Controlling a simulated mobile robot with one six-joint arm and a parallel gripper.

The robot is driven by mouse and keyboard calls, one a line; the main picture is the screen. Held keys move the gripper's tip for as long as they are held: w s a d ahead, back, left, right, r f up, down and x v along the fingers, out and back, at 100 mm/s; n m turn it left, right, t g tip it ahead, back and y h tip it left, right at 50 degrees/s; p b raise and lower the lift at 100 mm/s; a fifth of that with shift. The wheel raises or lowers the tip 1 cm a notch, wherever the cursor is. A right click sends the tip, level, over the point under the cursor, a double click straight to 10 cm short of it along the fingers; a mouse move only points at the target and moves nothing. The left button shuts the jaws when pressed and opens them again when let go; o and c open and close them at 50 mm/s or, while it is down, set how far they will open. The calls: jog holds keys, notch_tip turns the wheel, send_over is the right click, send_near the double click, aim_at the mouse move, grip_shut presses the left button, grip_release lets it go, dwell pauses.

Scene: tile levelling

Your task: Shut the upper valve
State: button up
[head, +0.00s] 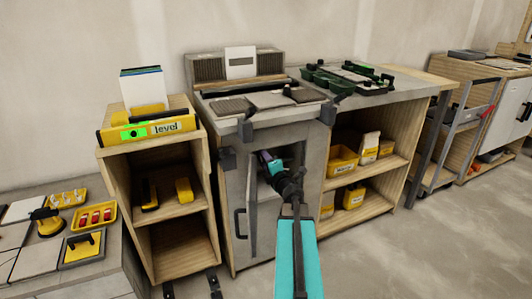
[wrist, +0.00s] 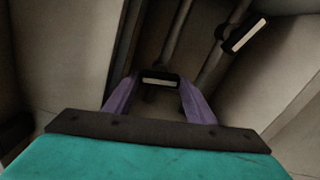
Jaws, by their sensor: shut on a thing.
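My gripper (head: 266,158) reaches into the open compartment in the front of the grey cabinet (head: 283,222). In the wrist view its two purple fingers (wrist: 159,80) are closed on a dark valve handle (wrist: 160,74) with a pale strip, which sits on a pipe (wrist: 176,34). A second dark valve handle (wrist: 243,34) with a pale strip stands free to the right on another pipe, tilted in the picture. I cannot tell from these views which of the two is upper. In the head view my arm hides both valves.
The cabinet door (head: 253,198) stands open left of my arm, close to it. Compartment walls (wrist: 62,50) flank the fingers. A wooden shelf unit (head: 160,222) with a yellow level (head: 155,131) stands left. Shelves with yellow bins (head: 343,160) stand right.

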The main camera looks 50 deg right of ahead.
jog(key=shift+m+p, duration=0.9)
jog(key=shift+p, duration=0.35)
jog(key=shift+f, duration=0.1)
jog(key=shift+a, duration=0.1)
jog(key=o, duration=0.8)
jog(key=shift+c, duration=0.2)
